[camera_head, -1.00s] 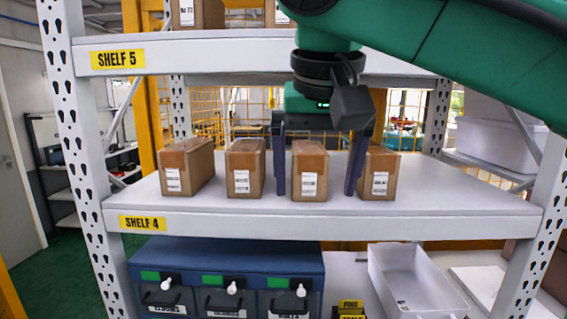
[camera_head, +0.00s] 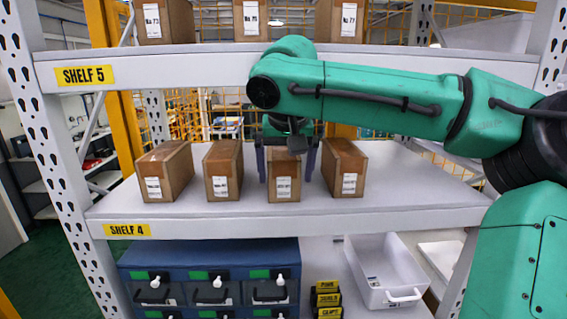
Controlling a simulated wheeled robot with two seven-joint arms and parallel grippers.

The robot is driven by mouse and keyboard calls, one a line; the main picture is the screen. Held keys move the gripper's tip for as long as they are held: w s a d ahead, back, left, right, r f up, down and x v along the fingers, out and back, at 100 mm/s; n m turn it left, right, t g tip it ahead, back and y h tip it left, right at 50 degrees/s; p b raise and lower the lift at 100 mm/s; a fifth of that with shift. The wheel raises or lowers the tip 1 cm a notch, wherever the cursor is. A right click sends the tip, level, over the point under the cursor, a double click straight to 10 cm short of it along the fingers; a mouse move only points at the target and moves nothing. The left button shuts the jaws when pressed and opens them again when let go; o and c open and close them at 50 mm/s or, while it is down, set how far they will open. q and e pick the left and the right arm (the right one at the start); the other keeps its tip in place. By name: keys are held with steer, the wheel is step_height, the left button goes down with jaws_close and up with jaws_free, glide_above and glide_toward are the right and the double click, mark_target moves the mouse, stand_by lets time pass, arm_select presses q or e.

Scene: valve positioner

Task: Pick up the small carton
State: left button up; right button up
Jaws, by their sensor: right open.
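Several small brown cartons with white labels stand in a row on shelf 4 (camera_head: 410,213). From the left, they are the first carton (camera_head: 172,172), the second carton (camera_head: 222,172), the third carton (camera_head: 284,190) and the rightmost carton (camera_head: 347,165). My right gripper (camera_head: 286,175) is open over the third carton, with one dark finger on either side of it. I cannot tell whether the fingers touch it. The gripper body hides the carton's upper back part. My left gripper is not in view.
Below are a blue drawer cabinet (camera_head: 210,254), a white bin (camera_head: 385,275) and stacked yellow-labelled boxes (camera_head: 327,298). White perforated posts (camera_head: 50,150) flank the shelves.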

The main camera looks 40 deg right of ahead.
steer(key=shift+w+d+f, duration=0.1)
steer(key=shift+w, duration=0.15)
steer(key=c, duration=1.4)
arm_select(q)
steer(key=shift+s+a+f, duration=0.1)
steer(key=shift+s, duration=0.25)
arm_select(e)
steer(key=shift+s+a, duration=0.2)
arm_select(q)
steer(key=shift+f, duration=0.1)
arm_select(e)
steer(key=shift+r, duration=0.2)
